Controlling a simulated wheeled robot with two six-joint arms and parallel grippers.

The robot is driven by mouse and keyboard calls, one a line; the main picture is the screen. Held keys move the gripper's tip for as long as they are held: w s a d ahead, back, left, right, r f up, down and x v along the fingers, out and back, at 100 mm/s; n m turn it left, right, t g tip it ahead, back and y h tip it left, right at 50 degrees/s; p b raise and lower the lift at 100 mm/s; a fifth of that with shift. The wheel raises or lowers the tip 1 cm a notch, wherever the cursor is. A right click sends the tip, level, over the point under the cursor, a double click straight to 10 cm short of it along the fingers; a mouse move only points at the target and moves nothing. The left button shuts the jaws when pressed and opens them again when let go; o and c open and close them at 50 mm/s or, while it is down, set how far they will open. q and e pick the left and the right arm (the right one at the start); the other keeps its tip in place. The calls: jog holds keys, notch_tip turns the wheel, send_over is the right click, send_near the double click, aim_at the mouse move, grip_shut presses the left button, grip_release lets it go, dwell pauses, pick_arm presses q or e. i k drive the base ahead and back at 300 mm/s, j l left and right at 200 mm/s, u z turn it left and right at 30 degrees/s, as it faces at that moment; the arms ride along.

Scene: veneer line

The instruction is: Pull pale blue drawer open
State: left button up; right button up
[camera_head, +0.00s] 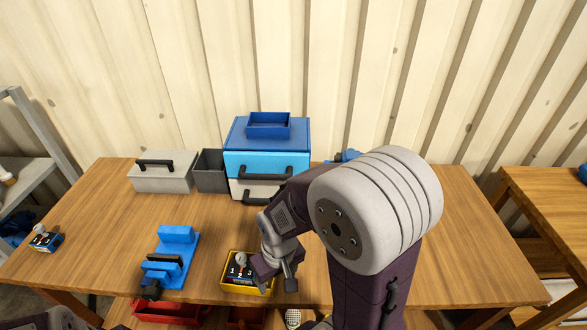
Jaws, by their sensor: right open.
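The pale blue drawer (240,163) is the upper drawer of a blue cabinet (236,133) at the back middle of the table. It looks shut, with a black handle (267,174) across its front. A white drawer (240,189) with a black handle sits below it; my right arm is close to its right side in the picture. My right gripper (288,281) points down beside the right end of a yellow bin, in front of the cabinet and apart from the drawer handle. It is open, and I see nothing held. My left gripper is out of view.
The yellow bin (228,288) holds a small dark box. A blue fixture (178,246) stands left of it. A grey box (160,182) and dark bin (211,170) flank the cabinet's left; a blue tray (268,124) sits on top.

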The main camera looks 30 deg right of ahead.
aim_at(243, 164)
jog(key=z, duration=0.95)
